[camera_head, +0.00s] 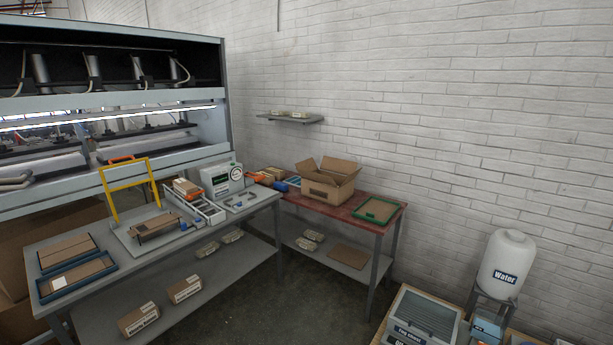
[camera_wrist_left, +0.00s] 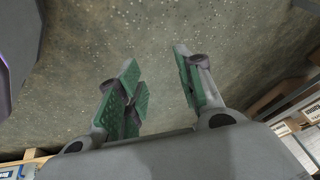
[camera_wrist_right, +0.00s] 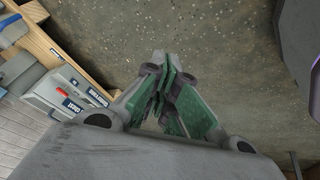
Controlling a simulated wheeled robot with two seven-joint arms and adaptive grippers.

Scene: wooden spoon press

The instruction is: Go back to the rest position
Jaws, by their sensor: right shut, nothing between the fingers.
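My left gripper (camera_wrist_left: 160,88) is open in the left wrist view, its green pads well apart. Nothing is between them, and bare floor lies beyond. My right gripper (camera_wrist_right: 172,85) is shut in the right wrist view, its green pads together with nothing held. Floor lies beyond its tips. Neither arm shows in the head view.
A grey workbench (camera_head: 100,293) with trays and a yellow frame (camera_head: 128,188) stands at left before a large press (camera_head: 110,80). A red-topped table (camera_head: 345,221) holds an open cardboard box (camera_head: 327,187). A water tank (camera_head: 507,262) and labelled bins (camera_head: 424,318) stand at lower right. Floor between is clear.

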